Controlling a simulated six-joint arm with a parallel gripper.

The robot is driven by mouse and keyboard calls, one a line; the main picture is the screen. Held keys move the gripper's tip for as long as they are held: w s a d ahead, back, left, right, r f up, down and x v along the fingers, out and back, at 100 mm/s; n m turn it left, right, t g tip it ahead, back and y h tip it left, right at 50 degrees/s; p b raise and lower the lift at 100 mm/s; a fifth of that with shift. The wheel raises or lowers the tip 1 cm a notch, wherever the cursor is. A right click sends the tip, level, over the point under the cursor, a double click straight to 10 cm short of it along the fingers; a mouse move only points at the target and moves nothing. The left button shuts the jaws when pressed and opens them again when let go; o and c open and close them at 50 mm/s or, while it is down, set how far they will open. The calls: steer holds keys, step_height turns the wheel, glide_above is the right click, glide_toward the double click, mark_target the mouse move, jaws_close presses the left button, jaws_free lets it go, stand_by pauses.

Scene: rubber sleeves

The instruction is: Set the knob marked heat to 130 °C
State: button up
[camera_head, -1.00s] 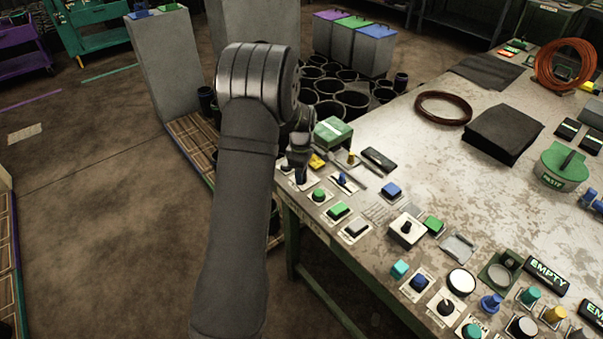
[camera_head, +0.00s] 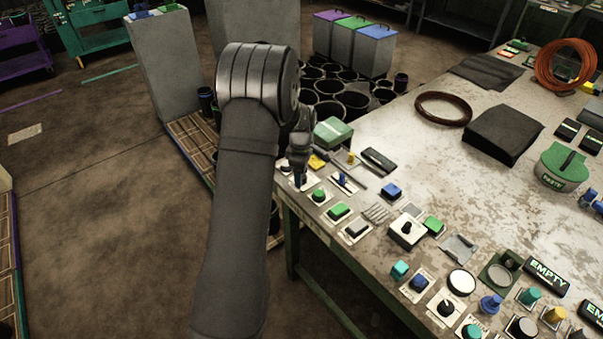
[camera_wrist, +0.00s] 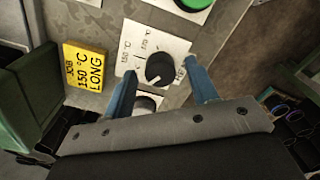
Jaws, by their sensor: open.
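A black round knob (camera_wrist: 160,69) with a pale pointer line sits on a white plate (camera_wrist: 130,40) in the wrist view. The plate carries small temperature marks around the knob, only partly legible. My gripper (camera_wrist: 161,66) is open, with one blue finger on each side of the knob; whether they touch it I cannot tell. In the head view my gripper (camera_head: 300,178) is over the near left corner of the bench, and it mostly hides the knob. A yellow card (camera_wrist: 86,67) left of the plate reads "JOB 150 °C LONG".
The bench (camera_head: 440,160) holds several other controls close by, including a green button (camera_head: 319,195) and a blue knob (camera_head: 342,179). A green box (camera_head: 333,132) stands just behind my gripper. Black bins (camera_head: 345,100) stand on the floor beyond.

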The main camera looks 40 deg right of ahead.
step_height(320, 180, up, 17)
steer(key=shift+r, duration=0.2)
stand_by(0.3)
steer(key=shift+f, duration=0.1)
step_height(320, 180, down, 17)
steer(key=shift+f, duration=0.15)
stand_by(0.6)
